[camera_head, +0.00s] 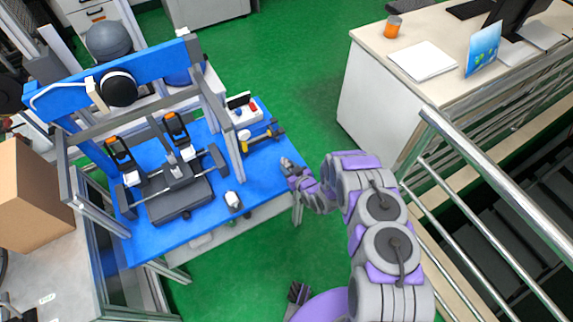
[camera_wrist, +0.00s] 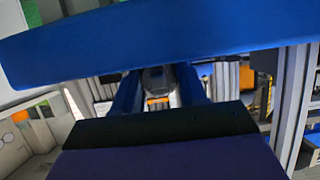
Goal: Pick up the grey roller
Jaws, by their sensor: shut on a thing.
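The grey roller (camera_wrist: 158,78) shows in the wrist view as a rounded grey end between the two dark blue fingers of my gripper (camera_wrist: 158,92). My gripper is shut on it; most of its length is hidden. In the head view, my gripper (camera_head: 289,170) is at the right edge of the blue table (camera_head: 262,184), with a small grey shape at its tip. Whether the roller touches the table I cannot tell.
A grey-framed drop tower (camera_head: 180,190) stands on the blue table. A yellow-and-black tool (camera_head: 262,138) and a small light-grey item (camera_head: 233,201) lie near my gripper. A cardboard box (camera_head: 30,195) is at left. Metal railings (camera_head: 490,190) and a desk (camera_head: 375,90) are at right. Green floor lies between.

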